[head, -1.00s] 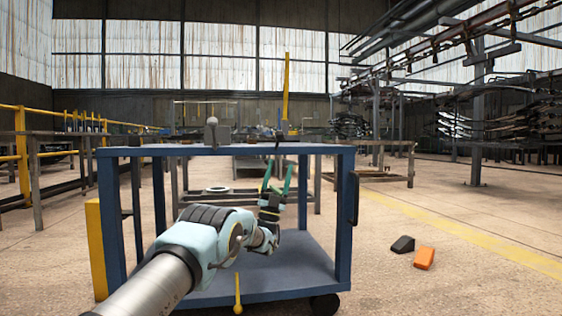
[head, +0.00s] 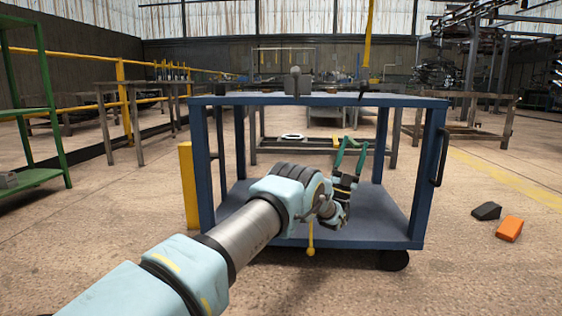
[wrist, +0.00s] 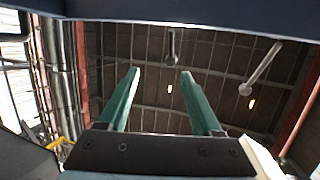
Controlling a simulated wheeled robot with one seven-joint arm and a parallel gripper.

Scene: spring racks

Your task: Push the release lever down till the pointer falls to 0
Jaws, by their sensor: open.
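My gripper (head: 352,142) points upward in front of the blue cart, below its top, with its two green fingers apart and nothing between them. In the wrist view my gripper (wrist: 159,74) is also open and empty. A yellow rod with a ball end (head: 310,240) hangs at the front edge of the cart's lower shelf, below and left of my gripper. A grey upright piece with a rounded head (head: 295,82) stands on the cart top. I cannot tell which part is the release lever. No pointer or scale is readable.
The blue cart (head: 330,100) has a top, corner posts and a lower shelf. A tall yellow bar (head: 368,40) rises at the top's far side. Black (head: 486,211) and orange (head: 509,228) wedges lie on the floor at right. Green shelving (head: 40,100) stands at left.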

